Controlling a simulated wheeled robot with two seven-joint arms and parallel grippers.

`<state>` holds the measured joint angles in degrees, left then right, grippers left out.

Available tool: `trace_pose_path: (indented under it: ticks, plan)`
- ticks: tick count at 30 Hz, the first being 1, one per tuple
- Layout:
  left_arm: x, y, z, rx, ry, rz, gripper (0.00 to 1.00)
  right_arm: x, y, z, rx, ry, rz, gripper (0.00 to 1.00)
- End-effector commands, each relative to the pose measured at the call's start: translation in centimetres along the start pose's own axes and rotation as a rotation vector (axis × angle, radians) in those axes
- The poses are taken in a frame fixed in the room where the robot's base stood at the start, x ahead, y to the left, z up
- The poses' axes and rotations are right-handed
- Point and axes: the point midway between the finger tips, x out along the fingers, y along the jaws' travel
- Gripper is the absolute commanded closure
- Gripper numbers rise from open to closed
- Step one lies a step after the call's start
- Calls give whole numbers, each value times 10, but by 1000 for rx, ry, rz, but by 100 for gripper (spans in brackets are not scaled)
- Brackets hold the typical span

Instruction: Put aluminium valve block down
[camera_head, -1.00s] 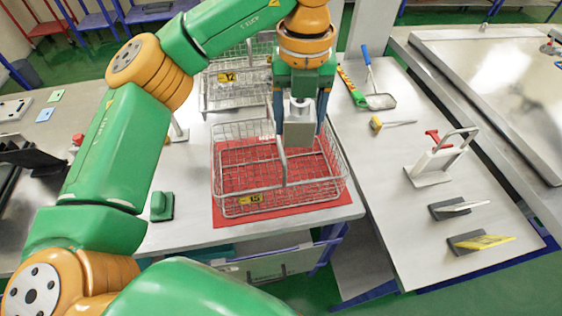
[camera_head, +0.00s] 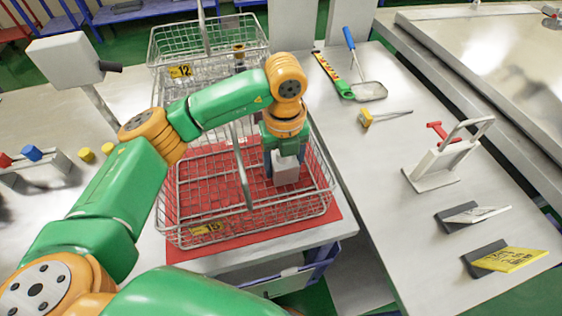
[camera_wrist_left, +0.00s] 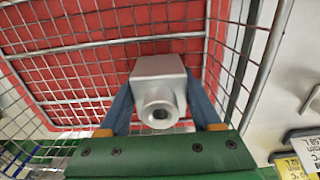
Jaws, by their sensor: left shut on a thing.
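The aluminium valve block (camera_head: 286,170) is a grey box, held low inside the wire basket (camera_head: 190,236) with the yellow 13 tag, near its right side. My left gripper (camera_head: 284,160) is shut on the block and points down. In the left wrist view the block (camera_wrist_left: 158,90) sits between the two blue fingers, its round port towards the camera. The red mat (camera_wrist_left: 110,70) shows through the mesh beyond it. Whether the block touches the basket floor I cannot tell. My right gripper is not in view.
The basket stands on a red mat (camera_head: 335,212) at the table edge, its handle upright over the middle. A second wire basket (camera_head: 160,45) with a 12 tag stands behind. A scoop (camera_head: 370,91), a brush (camera_head: 366,118) and stands occupy the right table. The basket's left half is empty.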

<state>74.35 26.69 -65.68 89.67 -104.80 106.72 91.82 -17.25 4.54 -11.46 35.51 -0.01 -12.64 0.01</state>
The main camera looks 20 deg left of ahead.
Motion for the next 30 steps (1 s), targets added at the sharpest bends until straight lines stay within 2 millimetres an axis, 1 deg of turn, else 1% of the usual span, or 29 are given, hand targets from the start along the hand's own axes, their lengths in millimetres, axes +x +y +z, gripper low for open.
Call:
trace_pose_path:
  ticks: [7, 10, 11, 12, 14, 22, 24, 25, 26, 28, 30]
  plan:
    - [3, 0, 0, 1, -1, -3, 100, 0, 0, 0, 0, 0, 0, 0]
    - [6, 0, 0, 1, -1, -3, 100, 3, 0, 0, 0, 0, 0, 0]
    - [7, 0, 0, 0, -1, -2, 33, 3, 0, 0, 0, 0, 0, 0]
    - [6, 0, 0, 0, -1, -2, 22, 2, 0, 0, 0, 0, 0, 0]
    - [6, 0, 0, 0, -1, -2, 6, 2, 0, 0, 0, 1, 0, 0]
    - [5, 0, 0, 0, -1, -2, 5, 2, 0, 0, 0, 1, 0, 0]
    - [0, 0, 0, 1, -1, -2, 5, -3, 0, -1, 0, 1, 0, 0]
    - [0, -1, 0, 0, -2, -3, 5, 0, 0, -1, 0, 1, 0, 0]
    - [-3, -1, 1, 0, -3, -3, 5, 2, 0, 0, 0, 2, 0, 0]
    - [-15, -1, 1, 0, -4, -5, 5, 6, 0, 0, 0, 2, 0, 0]
    - [-31, -1, 1, -1, -5, -6, 5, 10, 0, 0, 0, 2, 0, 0]
